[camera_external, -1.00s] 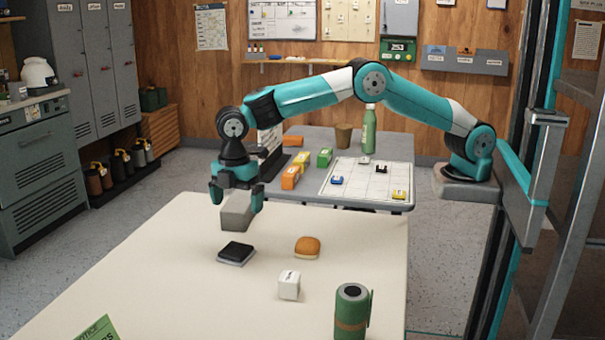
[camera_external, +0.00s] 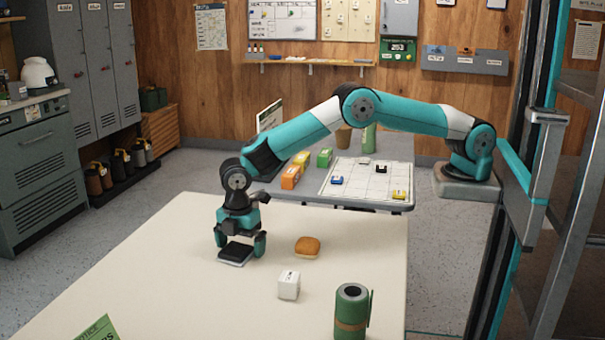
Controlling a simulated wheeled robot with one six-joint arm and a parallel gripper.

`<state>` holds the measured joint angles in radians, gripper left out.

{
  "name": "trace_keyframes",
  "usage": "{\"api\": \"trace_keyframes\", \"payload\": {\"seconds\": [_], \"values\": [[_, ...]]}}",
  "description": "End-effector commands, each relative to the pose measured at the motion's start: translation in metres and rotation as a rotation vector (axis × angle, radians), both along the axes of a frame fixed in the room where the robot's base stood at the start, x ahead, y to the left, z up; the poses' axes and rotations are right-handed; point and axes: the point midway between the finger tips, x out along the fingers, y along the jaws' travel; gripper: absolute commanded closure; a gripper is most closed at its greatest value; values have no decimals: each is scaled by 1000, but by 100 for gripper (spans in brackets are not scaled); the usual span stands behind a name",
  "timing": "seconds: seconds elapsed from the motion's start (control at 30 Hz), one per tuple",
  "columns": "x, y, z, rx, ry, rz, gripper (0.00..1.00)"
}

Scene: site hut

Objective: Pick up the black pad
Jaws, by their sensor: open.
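The black pad (camera_external: 236,254) lies flat on the cream table, black on top with a pale lower edge. My gripper (camera_external: 240,244) points down right over the pad. Its fingers are open, one on the left side of the pad and one on the right. The rear of the pad is hidden by the gripper. I cannot tell whether the fingers touch the pad.
The cream table (camera_external: 170,270) is bare to the left. A second table (camera_external: 395,207) stands behind.

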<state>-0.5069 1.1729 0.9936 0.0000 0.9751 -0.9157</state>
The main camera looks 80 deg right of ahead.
Motion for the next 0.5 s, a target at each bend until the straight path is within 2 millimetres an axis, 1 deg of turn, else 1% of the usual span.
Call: {"api": "trace_keyframes", "payload": {"seconds": [0.07, 0.1, 0.17, 0.2, 0.3, 0.5], "values": [[0, 0, 0, 0, 0, 0, 0], [0, 0, 0, 0, 0, 0, 2], [0, 0, 0, 0, 0, 0, 16], [0, 0, 0, 0, 0, 0, 25], [0, 0, 1, 0, 0, 0, 47], [0, 0, 1, 0, 0, 0, 47]]}}
